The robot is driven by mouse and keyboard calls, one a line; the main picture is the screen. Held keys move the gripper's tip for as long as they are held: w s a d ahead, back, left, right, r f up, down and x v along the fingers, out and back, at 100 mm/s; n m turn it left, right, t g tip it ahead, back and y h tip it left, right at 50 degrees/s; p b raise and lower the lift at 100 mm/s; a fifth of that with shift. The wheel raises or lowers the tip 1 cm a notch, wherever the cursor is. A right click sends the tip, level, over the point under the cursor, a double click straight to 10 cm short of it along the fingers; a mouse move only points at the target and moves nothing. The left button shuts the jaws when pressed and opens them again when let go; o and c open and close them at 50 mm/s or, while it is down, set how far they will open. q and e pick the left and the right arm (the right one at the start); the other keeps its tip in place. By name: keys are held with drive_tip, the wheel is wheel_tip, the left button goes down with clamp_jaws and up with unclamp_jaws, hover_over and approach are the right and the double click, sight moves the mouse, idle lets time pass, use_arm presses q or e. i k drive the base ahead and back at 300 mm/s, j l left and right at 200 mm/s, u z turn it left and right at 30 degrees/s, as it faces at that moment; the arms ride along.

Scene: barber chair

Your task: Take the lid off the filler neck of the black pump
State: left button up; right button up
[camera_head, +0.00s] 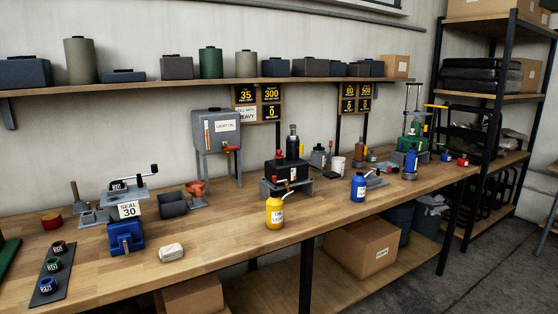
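A black pump (286,171) stands in the middle of the workbench (225,215), toward the back. It has a boxy black body on a grey base and a tall dark cylinder (293,142) rising from its top. A small red part (279,154) shows on the top left of the body. It may be the lid on the filler neck, but it is too small to tell for sure. Neither my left gripper nor my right gripper is in view.
A yellow bottle (275,213) stands in front of the pump, with a blue bottle (359,187) to the right. A grey tank (217,131) with a red tap is mounted behind left. The bench front between the white cloth (171,252) and yellow bottle is clear.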

sight(279, 156)
drive_tip(key=i+l, duration=0.25)
drive_tip(key=i, duration=0.25)
drive_tip(key=i+l, duration=0.25)
drive_tip(key=i, duration=0.25)
drive_tip(key=k+l+z, duration=0.05)
